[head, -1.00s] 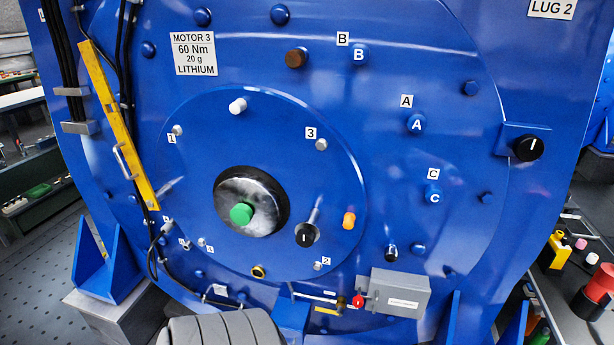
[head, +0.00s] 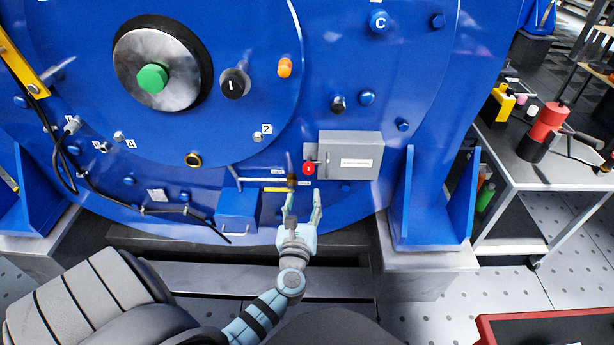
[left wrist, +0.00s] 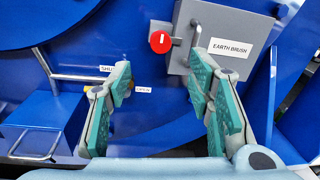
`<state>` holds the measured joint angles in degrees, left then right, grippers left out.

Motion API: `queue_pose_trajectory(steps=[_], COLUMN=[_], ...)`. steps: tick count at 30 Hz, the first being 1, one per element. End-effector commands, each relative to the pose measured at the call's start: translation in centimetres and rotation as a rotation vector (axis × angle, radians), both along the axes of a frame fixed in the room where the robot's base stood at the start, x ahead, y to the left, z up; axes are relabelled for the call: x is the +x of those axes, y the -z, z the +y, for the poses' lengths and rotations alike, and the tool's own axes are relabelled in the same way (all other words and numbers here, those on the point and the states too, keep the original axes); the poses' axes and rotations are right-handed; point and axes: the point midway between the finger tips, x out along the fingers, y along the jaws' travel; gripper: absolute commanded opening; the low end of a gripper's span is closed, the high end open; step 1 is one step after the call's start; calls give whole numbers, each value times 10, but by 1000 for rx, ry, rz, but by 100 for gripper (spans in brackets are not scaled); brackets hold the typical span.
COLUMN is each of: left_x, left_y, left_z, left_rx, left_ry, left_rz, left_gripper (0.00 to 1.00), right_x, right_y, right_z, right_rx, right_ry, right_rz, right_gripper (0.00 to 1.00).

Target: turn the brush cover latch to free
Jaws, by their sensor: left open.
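The grey box (head: 352,156) is fixed low on the blue motor face. In the left wrist view the box (left wrist: 228,45) reads EARTH BRUSH. A round red knob (head: 309,169) sits at the box's left edge, beside a small grey tab. In the left wrist view the red knob (left wrist: 160,42) shows a short upright white mark. My left gripper (head: 302,204) is open and empty, just below the knob and apart from it. In the left wrist view the knob lies beyond and between the fingertips (left wrist: 160,80). My right gripper is not in view.
A small handle with a metal bar (head: 262,179) and tiny labels lies left of the knob. A blue box (head: 237,207) juts out below it. A blue bracket (head: 435,215) stands to the right. A bench (head: 535,165) with tools is farther right.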

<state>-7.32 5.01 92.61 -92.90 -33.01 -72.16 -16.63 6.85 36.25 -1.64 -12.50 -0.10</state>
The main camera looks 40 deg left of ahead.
Motion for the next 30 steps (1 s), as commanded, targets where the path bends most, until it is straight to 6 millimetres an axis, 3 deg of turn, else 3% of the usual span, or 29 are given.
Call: queue_pose_trajectory(steps=[6, 12, 18, 25, 30], left_x=[55, 89, 101, 102, 102], left_y=[-1, 1, -1, -1, -1], left_z=[35, 57, 64, 65, 65], left_rx=[-2, -4, -8, -8, -8], left_ry=[0, 0, 1, 1, 1], left_rz=[-2, 1, 1, 2, 2], left_gripper=[47, 47, 47, 47, 22], right_x=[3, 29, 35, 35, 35], right_y=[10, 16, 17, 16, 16], right_z=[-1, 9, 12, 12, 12], right_rx=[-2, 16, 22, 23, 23], right_ry=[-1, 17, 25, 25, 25], right_rz=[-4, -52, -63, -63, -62], right_gripper=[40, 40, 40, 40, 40])
